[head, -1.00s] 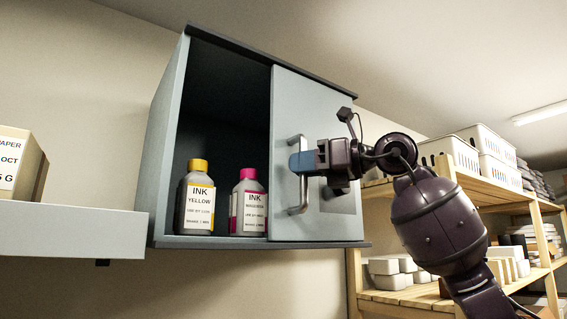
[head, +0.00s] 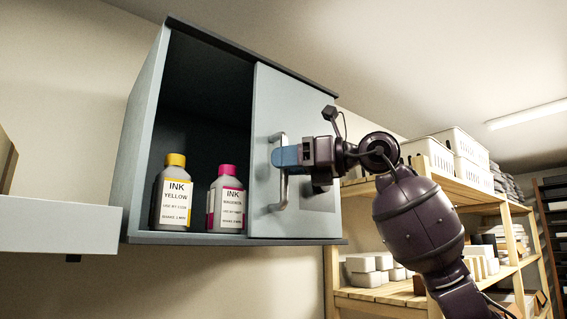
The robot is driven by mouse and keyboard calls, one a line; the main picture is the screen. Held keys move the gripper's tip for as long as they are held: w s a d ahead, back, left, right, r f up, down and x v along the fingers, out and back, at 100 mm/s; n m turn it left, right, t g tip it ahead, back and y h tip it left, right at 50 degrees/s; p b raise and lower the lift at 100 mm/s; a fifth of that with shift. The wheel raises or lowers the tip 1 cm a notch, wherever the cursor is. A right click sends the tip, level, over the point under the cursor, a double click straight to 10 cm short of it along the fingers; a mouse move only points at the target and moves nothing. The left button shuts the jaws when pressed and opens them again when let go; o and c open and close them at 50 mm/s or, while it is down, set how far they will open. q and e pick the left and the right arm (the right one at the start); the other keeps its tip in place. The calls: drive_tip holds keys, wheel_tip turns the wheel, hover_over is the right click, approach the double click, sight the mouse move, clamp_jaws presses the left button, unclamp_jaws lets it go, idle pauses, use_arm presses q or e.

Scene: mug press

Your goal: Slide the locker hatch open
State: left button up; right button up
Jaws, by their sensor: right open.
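The blue-grey locker (head: 142,140) hangs on the wall in the head view, its left part open and dark inside. Its sliding hatch (head: 290,100) covers the right part. A silver bar handle (head: 281,190) stands upright near the hatch's left edge. My right gripper (head: 277,157) reaches in from the right with its blue fingertips at the handle's upper part. It is open; whether the fingers touch the bar I cannot tell. My left gripper is not in view.
A yellow-capped ink bottle (head: 173,195) and a magenta-capped ink bottle (head: 227,203) stand inside the open part. A pale wall shelf (head: 55,225) is at left. A wooden rack (head: 385,300) with white bins (head: 430,156) stands at right.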

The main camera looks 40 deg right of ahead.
drive_tip(key=b+v, duration=0.2)
drive_tip(key=v, duration=0.8)
idle(0.4)
